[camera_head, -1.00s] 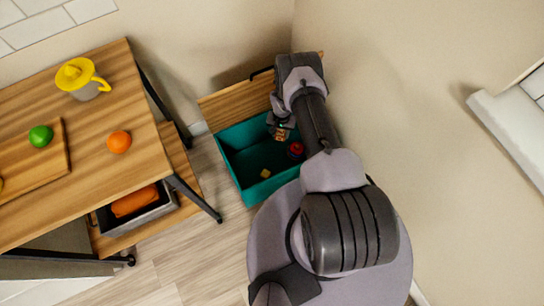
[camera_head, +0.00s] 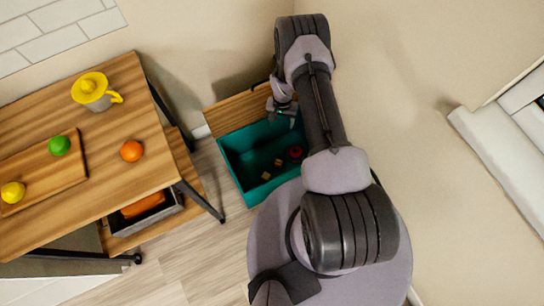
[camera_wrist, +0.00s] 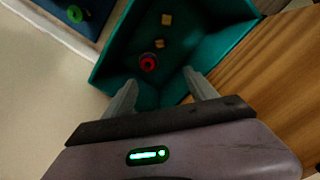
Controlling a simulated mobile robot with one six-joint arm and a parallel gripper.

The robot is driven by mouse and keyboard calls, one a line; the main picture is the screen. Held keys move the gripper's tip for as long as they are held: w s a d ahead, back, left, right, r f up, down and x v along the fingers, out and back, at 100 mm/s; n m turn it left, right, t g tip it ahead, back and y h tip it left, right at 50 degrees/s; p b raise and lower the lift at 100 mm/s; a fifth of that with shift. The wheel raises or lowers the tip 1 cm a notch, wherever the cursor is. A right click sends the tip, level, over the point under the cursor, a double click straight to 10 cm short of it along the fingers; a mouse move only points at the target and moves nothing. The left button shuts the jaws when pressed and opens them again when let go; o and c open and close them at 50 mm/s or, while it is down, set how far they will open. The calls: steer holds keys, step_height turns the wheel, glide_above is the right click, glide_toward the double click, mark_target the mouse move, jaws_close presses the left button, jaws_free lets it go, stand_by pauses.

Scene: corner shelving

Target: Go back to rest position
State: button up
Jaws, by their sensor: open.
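My gripper (camera_wrist: 160,95) is open, with its two fingers apart and nothing between them. In the head view my gripper (camera_head: 283,108) is above the far end of a teal bin (camera_head: 234,172). In the wrist view the teal bin (camera_wrist: 112,62) lies below and beyond the fingertips. Inside the bin are a red round object (camera_head: 295,152) and two small yellowish blocks, one nearer (camera_head: 266,176) and one farther (camera_head: 278,162). My arm is raised and bent over the bin's right side.
A wooden surface (camera_head: 232,112) adjoins the bin. Walls stand behind and to the right.

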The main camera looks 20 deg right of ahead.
steer(key=shift+r, duration=1.15)
